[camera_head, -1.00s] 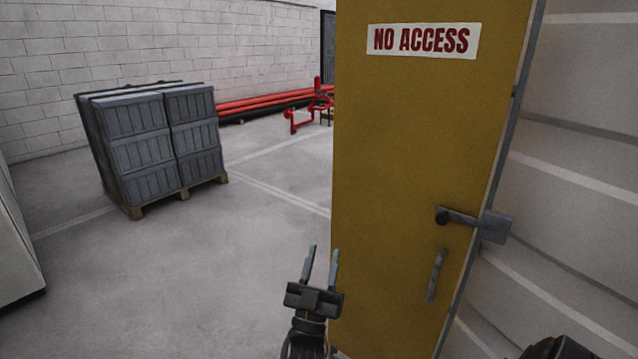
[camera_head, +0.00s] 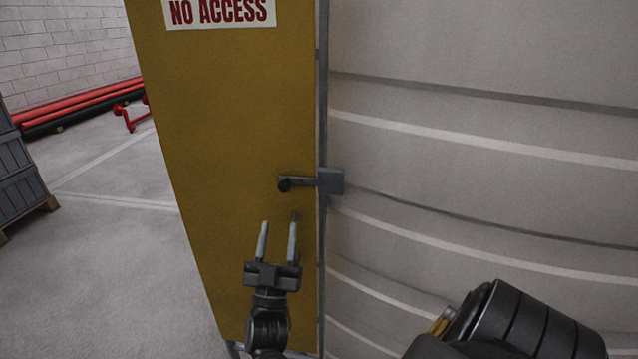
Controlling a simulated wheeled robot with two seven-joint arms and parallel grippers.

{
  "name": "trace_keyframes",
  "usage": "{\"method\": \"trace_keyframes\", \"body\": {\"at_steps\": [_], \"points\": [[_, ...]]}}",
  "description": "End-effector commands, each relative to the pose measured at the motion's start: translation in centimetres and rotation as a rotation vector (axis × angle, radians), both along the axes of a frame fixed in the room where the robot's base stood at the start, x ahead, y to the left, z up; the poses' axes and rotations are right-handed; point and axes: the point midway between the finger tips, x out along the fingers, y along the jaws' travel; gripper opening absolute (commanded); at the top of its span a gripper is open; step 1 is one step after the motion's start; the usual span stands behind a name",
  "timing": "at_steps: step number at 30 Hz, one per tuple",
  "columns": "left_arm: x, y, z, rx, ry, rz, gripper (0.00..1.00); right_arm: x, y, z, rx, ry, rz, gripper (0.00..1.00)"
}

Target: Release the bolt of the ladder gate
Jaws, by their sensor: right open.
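The tall yellow ladder gate (camera_head: 225,120) fills the middle-left of the head view. Its grey bolt (camera_head: 300,182) has a dark round knob (camera_head: 284,184) at its left end. The bolt lies level, and its right end reaches the grey catch block (camera_head: 331,181) at the gate's edge. My right gripper (camera_head: 277,240) is open and empty, in front of the gate and below the bolt, with its fingers pointing up. The gate's small pull handle is mostly hidden behind the right finger. My left gripper is out of view.
A pale ribbed wall (camera_head: 480,110) adjoins the gate's right edge. A "NO ACCESS" sign (camera_head: 219,12) is on the gate. Stacked grey crates (camera_head: 18,180) stand on a pallet at far left. Red pipes (camera_head: 75,103) lie along the back wall.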

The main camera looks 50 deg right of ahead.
Motion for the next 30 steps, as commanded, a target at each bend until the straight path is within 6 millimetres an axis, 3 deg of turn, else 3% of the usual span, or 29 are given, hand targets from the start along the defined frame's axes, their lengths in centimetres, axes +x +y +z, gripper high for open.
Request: {"method": "trace_keyframes", "body": {"at_steps": [5,10,21,30], "points": [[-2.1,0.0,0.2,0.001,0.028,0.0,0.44,0.2,-0.2,0.4,-0.001,-0.001,0.0,0.44],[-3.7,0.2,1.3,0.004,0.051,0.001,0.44,0.9,-1.6,2.3,-0.002,-0.002,-0.005,0.44],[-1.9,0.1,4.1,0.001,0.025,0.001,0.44,3.5,-5.5,6.7,-0.001,0.0,-0.005,0.44],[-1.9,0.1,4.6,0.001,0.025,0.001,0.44,4.2,-6.5,7.7,0.0,0.0,-0.004,0.44]]}}
